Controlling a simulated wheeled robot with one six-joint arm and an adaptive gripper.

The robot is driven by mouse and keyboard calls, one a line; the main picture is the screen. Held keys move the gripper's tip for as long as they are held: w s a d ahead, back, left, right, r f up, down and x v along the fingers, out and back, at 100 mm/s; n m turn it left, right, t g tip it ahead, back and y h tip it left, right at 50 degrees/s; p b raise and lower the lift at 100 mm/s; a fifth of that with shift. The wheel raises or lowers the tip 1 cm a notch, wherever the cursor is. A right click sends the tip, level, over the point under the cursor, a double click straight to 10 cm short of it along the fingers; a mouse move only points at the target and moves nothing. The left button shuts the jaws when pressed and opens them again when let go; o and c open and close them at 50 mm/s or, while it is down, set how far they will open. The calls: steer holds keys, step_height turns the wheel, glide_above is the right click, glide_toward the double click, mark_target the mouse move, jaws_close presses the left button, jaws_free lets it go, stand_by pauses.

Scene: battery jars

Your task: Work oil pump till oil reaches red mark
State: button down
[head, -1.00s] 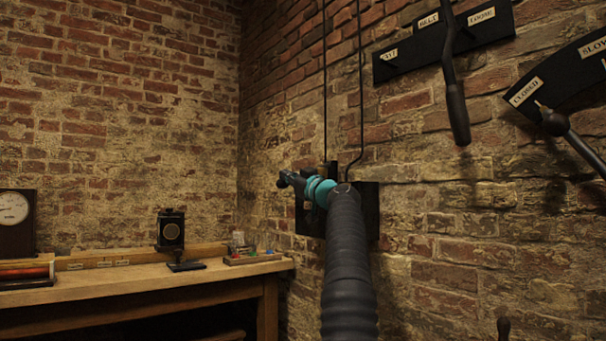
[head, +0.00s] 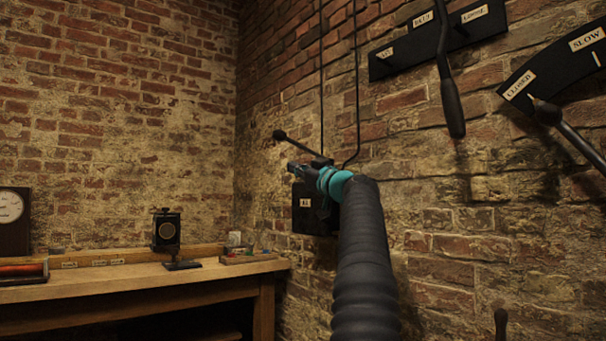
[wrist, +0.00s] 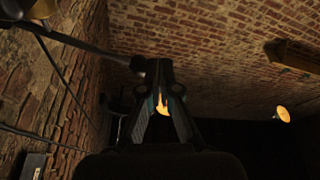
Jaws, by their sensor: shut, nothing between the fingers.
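The oil pump appears to be the black box (head: 313,210) on the right brick wall, with a small pale label that I cannot read. A thin dark lever (head: 302,147) with a ball knob (head: 280,135) slants up to the left from it. My gripper (head: 292,168) is just below the lever, pointing left, shut and empty. In the wrist view the fingertips (wrist: 160,72) meet close beside the knob (wrist: 138,64); I cannot tell if they touch it. My arm hides part of the box. I see no oil level or red mark.
Two thin dark pipes (head: 357,80) run up the wall above the box. Labelled levers hang at upper right, one with a dark grip (head: 452,108), one beside a "CLOSED" and "SLOW" plate (head: 560,75). A wooden bench (head: 130,281) stands left, with a black instrument (head: 166,232).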

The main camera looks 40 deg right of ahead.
steer(key=shift+b+v, duration=0.4)
steer(key=shift+v, duration=1.1)
